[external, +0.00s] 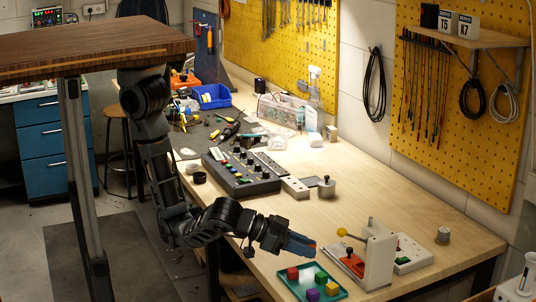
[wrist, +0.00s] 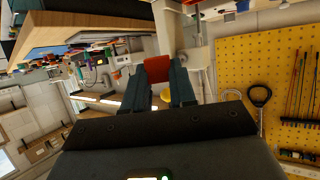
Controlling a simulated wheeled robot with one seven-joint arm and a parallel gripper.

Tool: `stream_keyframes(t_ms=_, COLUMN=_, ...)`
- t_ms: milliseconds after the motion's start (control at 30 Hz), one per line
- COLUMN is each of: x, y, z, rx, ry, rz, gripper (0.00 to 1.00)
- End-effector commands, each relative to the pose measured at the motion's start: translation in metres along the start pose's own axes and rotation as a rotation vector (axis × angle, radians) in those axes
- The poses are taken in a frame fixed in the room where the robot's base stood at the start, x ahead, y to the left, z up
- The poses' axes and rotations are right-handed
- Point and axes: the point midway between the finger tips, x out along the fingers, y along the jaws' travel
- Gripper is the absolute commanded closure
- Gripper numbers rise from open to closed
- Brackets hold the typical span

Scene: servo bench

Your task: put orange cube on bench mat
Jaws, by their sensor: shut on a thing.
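My gripper (external: 313,246) is stretched out over the near front of the bench, just above and behind the teal tray. Its fingers are shut on the orange cube (wrist: 156,68), which shows red-orange between the two fingertips in the wrist view. In the external view only a small reddish bit shows at the fingertips; the fingers hide the rest. The dark grey bench mat (external: 184,153) lies at the far left part of the bench, under scattered tools.
The teal tray (external: 337,273) holds several coloured cubes. A white press (external: 380,262) with a yellow knob (external: 342,232) stands close right of my gripper. A dark control box (external: 240,178) lies between gripper and mat. Bare wood is free at the bench's middle right.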

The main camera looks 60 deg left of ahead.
Motion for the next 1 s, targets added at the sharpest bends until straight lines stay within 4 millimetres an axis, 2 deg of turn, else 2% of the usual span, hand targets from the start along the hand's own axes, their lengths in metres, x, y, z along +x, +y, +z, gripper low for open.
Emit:
stream_keyframes(t_ms=100, x=0.02, y=0.031, z=-0.019, rx=0.031, ry=0.007, rz=0.079, gripper=1.0)
stream_keyframes(t_ms=233, x=0.032, y=0.052, z=-0.03, rx=0.051, ry=0.009, rz=0.136, gripper=1.0)
stream_keyframes(t_ms=367, x=0.036, y=0.062, z=-0.035, rx=0.06, ry=0.01, rz=0.164, gripper=1.0)
stream_keyframes(t_ms=600, x=0.037, y=0.062, z=-0.035, rx=0.061, ry=0.01, rz=0.166, gripper=1.0)
stream_keyframes(t_ms=767, x=0.029, y=0.045, z=-0.024, rx=0.052, ry=0.008, rz=0.122, gripper=1.0)
stream_keyframes(t_ms=867, x=0.015, y=0.018, z=-0.009, rx=0.035, ry=0.008, rz=0.054, gripper=1.0)
stream_keyframes(t_ms=1000, x=-0.016, y=-0.035, z=0.014, rx=-0.01, ry=0.009, rz=-0.079, gripper=1.0)
